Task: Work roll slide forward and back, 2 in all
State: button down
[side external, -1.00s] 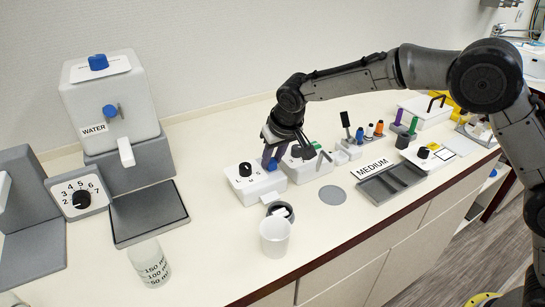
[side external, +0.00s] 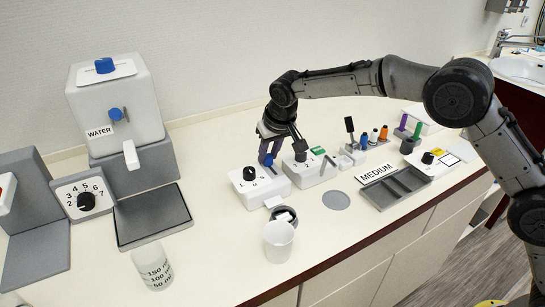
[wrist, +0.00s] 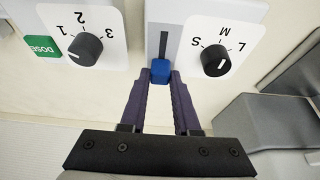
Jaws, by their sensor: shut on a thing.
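The roll slide is a blue knob (wrist: 160,72) on a narrow dark slot in a white box (side external: 262,188). In the wrist view it sits at the slot end closest to my gripper, with bare slot stretching beyond it. My gripper (wrist: 161,78) is shut on this knob, one dark finger on each side. In the side view the blue knob (side external: 267,160) shows at the box's back edge, under my gripper. A black dial (wrist: 215,53) marked S, M, L stands beside the slot.
A neighbouring white box has a black dial (wrist: 86,49) marked 1, 2, 3 and a green DOSE button (wrist: 42,47). A white cup (side external: 279,242) stands in front. A grey tray (side external: 397,190) lies to the right, and a water dispenser (side external: 115,110) stands left.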

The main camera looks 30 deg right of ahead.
jog(key=shift+w+r, duration=0.15)
jog(key=shift+w, duration=0.15)
jog(key=c, duration=0.9)
grip_release()
jog(key=shift+o, duration=1.3)
jog(key=shift+s, duration=0.1)
jog(key=v, duration=1.3)
jog(key=shift+s+r, duration=0.15)
jog(key=shift+r, duration=0.1)
